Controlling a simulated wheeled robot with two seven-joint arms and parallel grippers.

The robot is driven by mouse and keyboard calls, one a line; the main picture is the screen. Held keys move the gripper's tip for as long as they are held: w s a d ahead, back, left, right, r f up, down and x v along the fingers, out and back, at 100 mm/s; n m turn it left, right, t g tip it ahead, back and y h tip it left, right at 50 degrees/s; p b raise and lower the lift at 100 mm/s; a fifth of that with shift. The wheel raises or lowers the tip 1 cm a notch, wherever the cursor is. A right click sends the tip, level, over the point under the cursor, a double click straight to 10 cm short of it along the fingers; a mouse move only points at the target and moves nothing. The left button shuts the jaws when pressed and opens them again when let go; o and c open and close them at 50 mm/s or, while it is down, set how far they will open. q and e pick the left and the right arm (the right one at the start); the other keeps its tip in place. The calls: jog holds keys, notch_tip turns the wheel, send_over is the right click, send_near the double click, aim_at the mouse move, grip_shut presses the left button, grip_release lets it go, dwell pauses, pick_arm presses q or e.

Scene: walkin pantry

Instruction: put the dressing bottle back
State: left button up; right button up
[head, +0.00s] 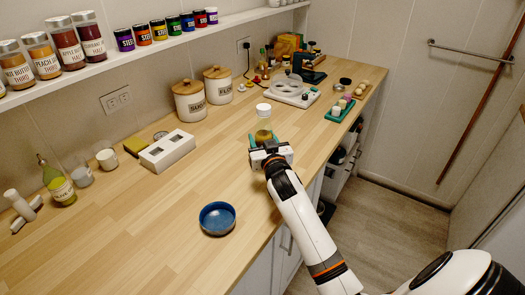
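The dressing bottle (263,121), clear with a pale cap and yellowish contents, is upright over the wooden counter in the head view. My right gripper (264,142) reaches it from the front. Its teal fingertips lie against the bottle's left and right sides with no gap that I can see, so it looks shut on the bottle. The gripper hides the bottle's base, so I cannot tell whether it touches the counter. My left gripper is not in view.
A blue bowl (217,218) sits near the counter's front edge. Two lidded canisters (189,101), a white box (167,150) and a green oil bottle (57,183) stand along the wall. A white tray (290,91) and a green tray (334,115) lie farther back. Jars line the shelf (120,58).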

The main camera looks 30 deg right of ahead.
notch_tip(320, 180, down, 2)
jog(key=shift+f, duration=0.25)
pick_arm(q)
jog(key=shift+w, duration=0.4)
pick_arm(e)
jog(key=shift+f, duration=0.5)
jog(key=o, duration=0.8)
jog(key=shift+f, duration=0.25)
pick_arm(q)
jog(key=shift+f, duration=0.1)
pick_arm(e)
jog(key=o, duration=0.5)
jog(key=shift+r, duration=0.15)
jog(key=shift+s+a, duration=0.1)
jog(key=b+v, duration=0.1)
jog(key=v, duration=1.1)
jog(key=shift+r, duration=0.1)
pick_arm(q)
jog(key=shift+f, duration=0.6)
